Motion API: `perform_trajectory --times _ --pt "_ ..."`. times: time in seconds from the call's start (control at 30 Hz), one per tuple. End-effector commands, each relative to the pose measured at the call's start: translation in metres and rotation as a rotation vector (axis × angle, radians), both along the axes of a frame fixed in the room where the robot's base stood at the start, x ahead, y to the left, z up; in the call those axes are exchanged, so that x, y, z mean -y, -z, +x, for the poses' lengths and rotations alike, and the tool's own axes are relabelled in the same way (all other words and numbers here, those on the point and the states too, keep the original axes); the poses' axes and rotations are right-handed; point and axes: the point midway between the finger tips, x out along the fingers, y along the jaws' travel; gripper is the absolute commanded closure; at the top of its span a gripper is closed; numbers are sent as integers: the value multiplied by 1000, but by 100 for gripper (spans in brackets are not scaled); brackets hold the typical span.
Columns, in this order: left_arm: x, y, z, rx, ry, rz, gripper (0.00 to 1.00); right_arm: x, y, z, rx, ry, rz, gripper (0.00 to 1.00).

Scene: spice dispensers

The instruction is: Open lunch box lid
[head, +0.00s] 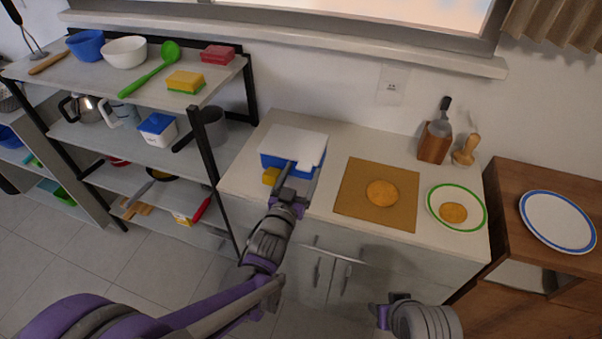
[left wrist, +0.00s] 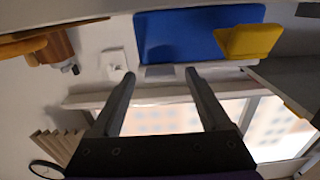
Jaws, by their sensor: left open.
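The lunch box (head: 293,160) is blue with a white lid (head: 294,141), and stands on the counter near the back wall. The lid lies shut on top. In the left wrist view its blue front (left wrist: 190,33) fills the top, with a pale lid edge (left wrist: 180,71) below it. My left gripper (head: 304,168) is open and empty at the front of the box. In the left wrist view its two fingers (left wrist: 160,76) stand apart, pointing at the lid edge; contact cannot be told. My right gripper (head: 384,312) shows low in front of the cabinet, its jaws unclear.
A small yellow block (head: 271,177) sits by the box's front left, also in the left wrist view (left wrist: 248,41). A brown board (head: 351,205) with a flat round food (head: 382,193) and a green-rimmed plate (head: 433,193) lie right. A shelf (head: 140,103) stands left.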

Motion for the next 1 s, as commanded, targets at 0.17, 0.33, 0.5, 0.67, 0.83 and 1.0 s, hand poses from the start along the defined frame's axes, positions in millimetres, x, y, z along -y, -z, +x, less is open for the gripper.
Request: perform_trajectory --times 0.17,0.33,0.5,0.67,0.83,1.0 --pt "0 0 0 0 0 0 29 0 0 0 0 0 0 50" --pt "0 0 0 0 0 0 60 0 0 0 0 0 0 50" --pt "0 0 0 0 0 0 90 0 0 0 0 0 0 50" --pt "0 0 0 0 0 0 100 0 0 0 0 0 0 50" --pt "0 0 -1 0 0 0 100 0 0 0 0 0 0 50" --pt "0 0 -1 0 0 0 100 0 0 0 0 0 0 50"
